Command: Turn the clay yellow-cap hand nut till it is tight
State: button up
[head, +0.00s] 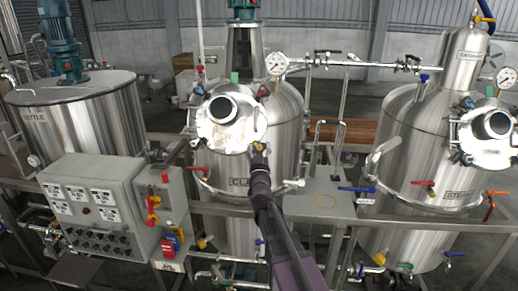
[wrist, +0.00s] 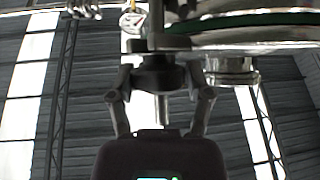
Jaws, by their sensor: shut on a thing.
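The middle steel tank with the CLAY label (head: 240,182) has a round bright lid (head: 231,118) on its upper front, with a sight glass in it. The yellow-cap hand nut (head: 257,146) is at the lid's lower right edge, small and partly hidden by my gripper (head: 260,153). In the wrist view my gripper (wrist: 158,82) has a finger on each side of a dark round hand nut (wrist: 157,74) and is shut on it. A bare metal stud (wrist: 162,106) sticks out from the nut toward the palm. The yellow cap does not show in the wrist view.
Other coloured fittings sit around the lid, among them a green one (head: 235,77). A red-handled valve (head: 199,169) is left of my gripper. A grey control box (head: 112,208) stands at left, and a steel shelf (head: 322,200) at right.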

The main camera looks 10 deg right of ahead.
jog(key=o, duration=1.1)
jog(key=shift+o, duration=0.2)
